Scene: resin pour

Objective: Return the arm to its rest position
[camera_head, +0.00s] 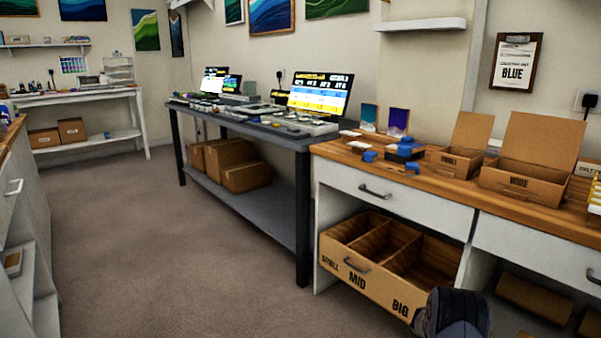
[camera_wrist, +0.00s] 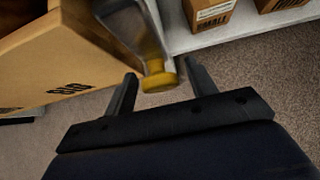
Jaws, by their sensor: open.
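My gripper (camera_wrist: 160,69) is open, with its two dark fingers spread in the wrist view. A clear bottle (camera_wrist: 127,28) with a yellow cap (camera_wrist: 159,80) shows at the gap between the fingers, cap end toward me. I see no finger closed on it, and I cannot tell whether it touches one. The dark end of my arm (camera_head: 452,314) is at the bottom right of the head view, by the BIG end of a divided cardboard drawer box; the fingers and bottle are not clear there.
The drawer box (camera_head: 336,262) marked SMALL, MID and BIG juts from under the wooden counter (camera_head: 330,152); its wall also fills the wrist view's left (camera_wrist: 60,60). Small cartons (camera_wrist: 210,14) sit on a low shelf. Open boxes (camera_head: 520,182) stand on the counter. The carpet (camera_head: 150,240) is clear.

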